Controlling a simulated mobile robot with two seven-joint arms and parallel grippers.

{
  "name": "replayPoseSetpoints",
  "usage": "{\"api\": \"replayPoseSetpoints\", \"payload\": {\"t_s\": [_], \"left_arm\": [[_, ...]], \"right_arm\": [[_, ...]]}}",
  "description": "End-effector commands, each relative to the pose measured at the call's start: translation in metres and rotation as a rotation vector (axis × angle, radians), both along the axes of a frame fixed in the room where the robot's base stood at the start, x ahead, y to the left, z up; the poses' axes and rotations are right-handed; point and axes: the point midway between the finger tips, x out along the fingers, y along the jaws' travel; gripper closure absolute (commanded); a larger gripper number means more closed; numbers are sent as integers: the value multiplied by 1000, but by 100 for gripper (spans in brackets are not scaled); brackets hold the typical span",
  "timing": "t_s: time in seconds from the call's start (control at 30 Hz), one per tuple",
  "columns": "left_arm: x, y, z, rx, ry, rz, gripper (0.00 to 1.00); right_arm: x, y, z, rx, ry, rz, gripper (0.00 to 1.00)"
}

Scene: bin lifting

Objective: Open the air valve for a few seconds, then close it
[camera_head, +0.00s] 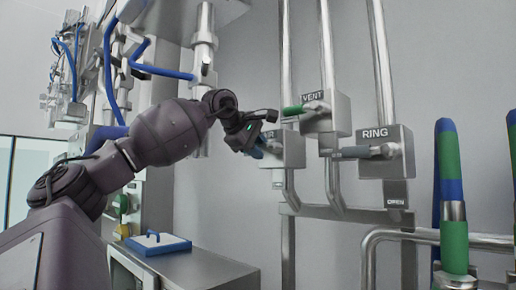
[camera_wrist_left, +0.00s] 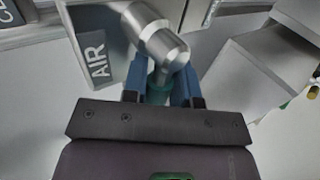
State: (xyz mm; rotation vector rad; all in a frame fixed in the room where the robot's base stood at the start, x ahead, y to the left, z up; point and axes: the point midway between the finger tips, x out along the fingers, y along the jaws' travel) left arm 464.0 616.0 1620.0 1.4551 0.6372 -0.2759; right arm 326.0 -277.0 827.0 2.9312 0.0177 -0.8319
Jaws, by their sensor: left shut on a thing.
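The air valve (camera_head: 288,152) is a grey box on a pipe at the wall, its label partly hidden by my left gripper (camera_head: 258,146). In the left wrist view the black AIR label (camera_wrist_left: 97,58) and the valve's silver lever hub (camera_wrist_left: 165,47) show clearly. My left gripper also shows there (camera_wrist_left: 161,90), its two blue fingers on either side of the green lever handle (camera_wrist_left: 158,92). It is shut on that handle, which is mostly hidden between the fingers. My right gripper is not in view.
The VENT valve (camera_head: 338,112), with a green-tipped lever, sits just right and above. The RING valve (camera_head: 390,165) with a grey lever is further right. A blue-edged tray (camera_head: 185,246) lies on the steel counter (camera_head: 200,270). Blue-green posts (camera_head: 453,235) stand at right.

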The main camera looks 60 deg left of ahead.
Motion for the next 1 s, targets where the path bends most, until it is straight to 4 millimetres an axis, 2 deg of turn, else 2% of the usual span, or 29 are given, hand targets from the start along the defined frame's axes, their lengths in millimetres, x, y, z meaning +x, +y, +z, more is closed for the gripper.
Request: {"api": "replayPoseSetpoints", "payload": {"t_s": [0.03, 0.23, 0.27, 0.4, 0.43, 0.77, 1.0], "left_arm": [[-2, 1, 5, 11, -11, 2, 100], [-2, 1, 5, 12, -10, 2, 100], [-2, 1, 5, 12, -10, 2, 72], [-1, 1, 4, 10, -8, 1, 51], [-1, 0, 4, 10, -7, 1, 48], [-3, 0, 3, 6, -2, 1, 48], [-28, -7, 19, 7, -4, 2, 48]], "right_arm": [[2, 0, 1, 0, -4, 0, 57], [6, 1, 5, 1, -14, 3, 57], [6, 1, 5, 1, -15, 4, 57], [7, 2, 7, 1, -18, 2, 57], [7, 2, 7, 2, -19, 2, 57], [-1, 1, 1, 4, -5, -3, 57], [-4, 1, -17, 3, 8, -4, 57]]}}
